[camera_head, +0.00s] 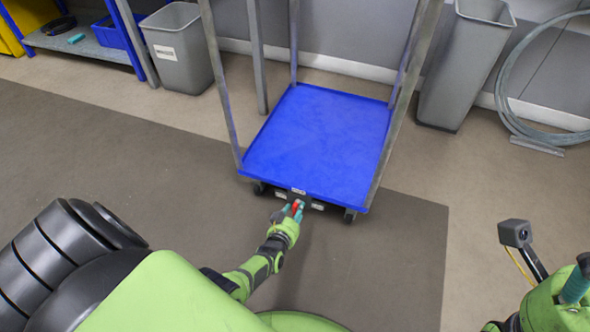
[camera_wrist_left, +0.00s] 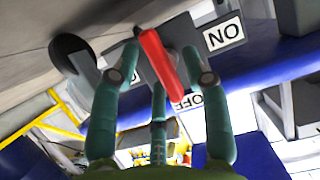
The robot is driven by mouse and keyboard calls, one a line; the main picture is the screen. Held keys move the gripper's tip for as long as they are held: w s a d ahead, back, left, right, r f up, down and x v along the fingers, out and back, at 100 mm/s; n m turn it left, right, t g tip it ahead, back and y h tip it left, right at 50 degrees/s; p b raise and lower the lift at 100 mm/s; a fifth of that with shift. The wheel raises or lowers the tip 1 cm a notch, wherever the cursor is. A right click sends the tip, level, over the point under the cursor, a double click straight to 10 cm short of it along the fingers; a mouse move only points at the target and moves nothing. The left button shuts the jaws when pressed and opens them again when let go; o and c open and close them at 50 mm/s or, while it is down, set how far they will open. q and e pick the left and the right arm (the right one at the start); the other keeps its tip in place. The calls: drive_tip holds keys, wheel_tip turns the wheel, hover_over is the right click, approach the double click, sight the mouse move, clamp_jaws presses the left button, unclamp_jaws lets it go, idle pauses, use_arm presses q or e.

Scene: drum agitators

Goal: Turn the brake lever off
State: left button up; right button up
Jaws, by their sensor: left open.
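The red brake lever (camera_head: 297,206) is at the near edge of the blue cart (camera_head: 318,145). In the left wrist view the lever (camera_wrist_left: 161,62) slants across a grey plate. An ON label (camera_wrist_left: 224,35) is to its right, and an OFF label (camera_wrist_left: 187,101) is by its lower end, partly covered. My left gripper (camera_head: 293,211) is open at the lever. In the left wrist view its teal fingers (camera_wrist_left: 160,68) stand on both sides of the lever; contact cannot be told. My right gripper (camera_head: 574,286) shows only partly at the lower right; its opening cannot be told.
The cart has tall metal posts and dark wheels (camera_head: 350,216). Grey bins stand behind it at left (camera_head: 180,55) and right (camera_head: 463,65). A coiled grey hose (camera_head: 507,100) is at the far right. The floor around the cart's near side is clear.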

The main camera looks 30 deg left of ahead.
use_arm(q)
wheel_tip(320, 180, up, 10)
idle(0.7)
idle(0.4)
